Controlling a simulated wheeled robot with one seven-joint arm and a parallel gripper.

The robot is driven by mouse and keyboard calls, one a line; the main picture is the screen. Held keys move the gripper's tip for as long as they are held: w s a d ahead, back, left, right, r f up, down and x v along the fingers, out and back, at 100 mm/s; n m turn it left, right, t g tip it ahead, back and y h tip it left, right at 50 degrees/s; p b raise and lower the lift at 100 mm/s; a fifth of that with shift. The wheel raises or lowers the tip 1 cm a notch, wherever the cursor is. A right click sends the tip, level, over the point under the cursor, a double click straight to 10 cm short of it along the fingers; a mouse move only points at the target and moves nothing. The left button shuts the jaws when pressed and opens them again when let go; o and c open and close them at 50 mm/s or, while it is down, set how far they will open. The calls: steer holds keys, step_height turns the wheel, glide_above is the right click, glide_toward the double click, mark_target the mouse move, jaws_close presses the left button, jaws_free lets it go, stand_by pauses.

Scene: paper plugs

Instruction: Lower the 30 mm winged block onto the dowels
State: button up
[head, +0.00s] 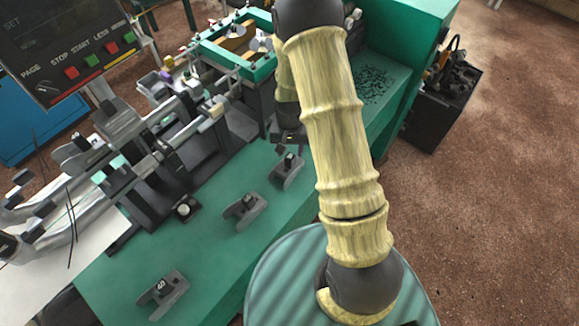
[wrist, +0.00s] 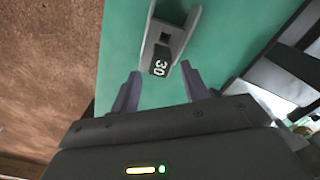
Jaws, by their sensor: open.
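The 30 mm winged block is a grey piece with long wings and a black middle marked "30" (wrist: 160,66). In the head view I take it to be the farthest of the grey winged pieces (head: 288,171) on the green table. My gripper (wrist: 160,88) is open, its two purple-grey fingers spread either side of the block's near end, with nothing held. In the head view my gripper (head: 288,148) is just beyond that block, partly hidden by my arm. I cannot pick out the dowels for certain in either view.
Two more grey winged blocks lie on the green table (head: 215,250): one in the middle (head: 245,210) and one nearer, marked "40" (head: 163,293). A dark square piece with a round knob (head: 183,209) sits by the machine with metal rods (head: 165,145). Bare table lies between the blocks.

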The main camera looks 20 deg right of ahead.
steer(key=shift+f+b, duration=0.8)
steer(key=shift+f, duration=0.55)
steer(key=c, duration=0.9)
steer(key=shift+o, duration=0.2)
steer(key=shift+r, duration=0.1)
steer(key=shift+r+p, duration=1.95)
steer(key=shift+r, duration=0.5)
steer(key=shift+w, duration=0.1)
